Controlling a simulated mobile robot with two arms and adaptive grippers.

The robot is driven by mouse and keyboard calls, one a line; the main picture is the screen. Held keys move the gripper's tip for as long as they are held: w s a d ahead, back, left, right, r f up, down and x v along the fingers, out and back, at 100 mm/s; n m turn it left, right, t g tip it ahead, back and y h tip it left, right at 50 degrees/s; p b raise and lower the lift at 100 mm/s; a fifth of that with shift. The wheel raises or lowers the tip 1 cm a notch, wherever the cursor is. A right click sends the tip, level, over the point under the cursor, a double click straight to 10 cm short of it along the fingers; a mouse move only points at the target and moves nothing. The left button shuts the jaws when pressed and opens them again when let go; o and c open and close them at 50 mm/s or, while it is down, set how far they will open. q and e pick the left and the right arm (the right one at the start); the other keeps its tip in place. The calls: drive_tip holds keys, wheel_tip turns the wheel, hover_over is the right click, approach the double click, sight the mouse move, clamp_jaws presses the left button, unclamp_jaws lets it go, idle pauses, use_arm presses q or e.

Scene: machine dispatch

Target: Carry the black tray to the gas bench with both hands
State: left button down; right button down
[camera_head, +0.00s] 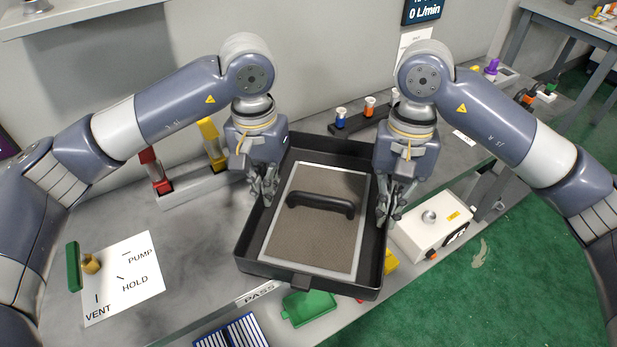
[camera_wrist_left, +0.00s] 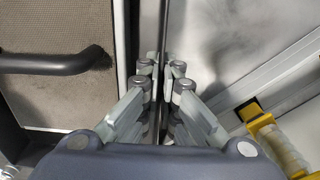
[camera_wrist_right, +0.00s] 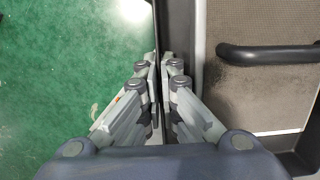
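The black tray (camera_head: 262,268) is in the middle of the head view, over the front part of the grey bench. It holds a silver-framed panel with a brown mesh (camera_head: 312,240) and a black handle (camera_head: 320,204). My left gripper (camera_head: 265,190) is shut on the tray's left wall; in the left wrist view its fingers (camera_wrist_left: 163,80) pinch the thin wall from both sides. My right gripper (camera_head: 388,208) is shut on the right wall, and the right wrist view shows its fingers (camera_wrist_right: 160,78) around it. I cannot tell whether the tray touches the bench.
A white card marked PUMP, HOLD, VENT (camera_head: 130,280) with a green-handled valve (camera_head: 74,266) lies at left. A red and yellow fixture (camera_head: 190,188) and a dark rack (camera_head: 360,122) are behind. A white box (camera_head: 430,230) stands right. Green floor (camera_head: 480,300) is open at right.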

use_arm(q)
drive_tip(key=shift+a+f+b, duration=0.1)
drive_tip(key=shift+f+b, duration=0.35)
drive_tip(key=shift+f, duration=0.2)
use_arm(e)
drive_tip(key=shift+d+f, duration=0.1)
drive_tip(key=shift+f, duration=0.55)
use_arm(q)
drive_tip(key=c, duration=2.3)
unclamp_jaws()
drive_tip(key=shift+f, duration=0.15)
use_arm(e)
drive_tip(key=c, duration=2.3)
unclamp_jaws()
drive_tip(key=shift+f, duration=0.15)
use_arm(q)
drive_tip(key=o, duration=0.5)
use_arm(e)
drive_tip(key=o, duration=0.5)
use_arm(q)
wheel_tip(320, 180, up, 12)
drive_tip(key=shift+r, duration=0.1)
use_arm(e)
drive_tip(key=shift+r, duration=0.2)
drive_tip(key=r, duration=0.4)
drive_tip(key=w+r, duration=0.1)
drive_tip(key=r, duration=0.6)
drive_tip(key=shift+w+r, duration=0.35)
drive_tip(key=shift+r, duration=0.05)
